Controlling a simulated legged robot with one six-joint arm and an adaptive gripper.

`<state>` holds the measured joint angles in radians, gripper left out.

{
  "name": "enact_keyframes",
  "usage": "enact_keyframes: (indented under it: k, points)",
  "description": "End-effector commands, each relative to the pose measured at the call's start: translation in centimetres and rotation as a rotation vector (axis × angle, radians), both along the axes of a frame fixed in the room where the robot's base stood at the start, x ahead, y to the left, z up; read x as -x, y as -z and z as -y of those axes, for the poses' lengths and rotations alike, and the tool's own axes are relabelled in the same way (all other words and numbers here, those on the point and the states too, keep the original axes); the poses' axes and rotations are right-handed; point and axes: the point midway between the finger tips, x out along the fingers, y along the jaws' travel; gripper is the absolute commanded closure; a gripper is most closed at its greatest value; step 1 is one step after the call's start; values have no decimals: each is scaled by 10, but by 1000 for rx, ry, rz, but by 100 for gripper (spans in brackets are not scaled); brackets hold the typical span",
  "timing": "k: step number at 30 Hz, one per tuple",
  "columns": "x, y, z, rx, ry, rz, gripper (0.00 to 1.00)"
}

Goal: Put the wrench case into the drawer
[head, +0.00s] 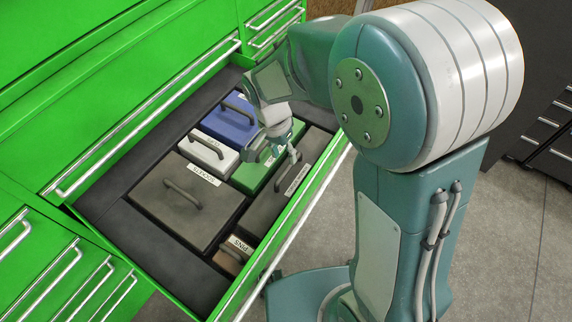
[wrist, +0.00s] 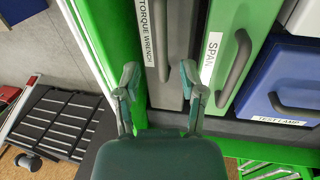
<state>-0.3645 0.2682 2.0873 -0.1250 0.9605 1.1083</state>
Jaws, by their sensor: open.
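The wrench case is a long dark grey case (head: 264,212) lying in the open green drawer (head: 334,166), along its front wall. Its "TORQUE WRENCH" label and dark handle show in the wrist view, where the case (wrist: 149,62) runs up from between my fingers. It lies beside the green SPAN-labelled case (wrist: 228,22). My gripper (head: 279,152) is over the drawer near the wrench case's far part. In the wrist view my gripper (wrist: 160,80) has its fingers apart, with nothing held between them. My gripper hides part of the case.
The drawer also holds a blue test lamp case (head: 229,124), a white case (head: 207,151), a large grey-brown sockets case (head: 178,207) and a small PINS case (head: 230,262). Green cabinet fronts (head: 110,92) with metal handles rise behind. Open floor (head: 510,240) lies right.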

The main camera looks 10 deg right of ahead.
Motion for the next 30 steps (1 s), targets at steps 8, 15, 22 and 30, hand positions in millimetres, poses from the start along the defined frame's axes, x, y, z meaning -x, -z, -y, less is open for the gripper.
enact_keyframes:
  k: [8, 15, 22, 30]
  points:
    - [-7, -47, -8, -2, 0, 3, 48]
    - [-7, -56, -9, -1, 0, 0, 48]
    - [3, -79, 10, -46, -62, 51, 48]
    - [38, -128, 54, -123, -258, 201, 48]
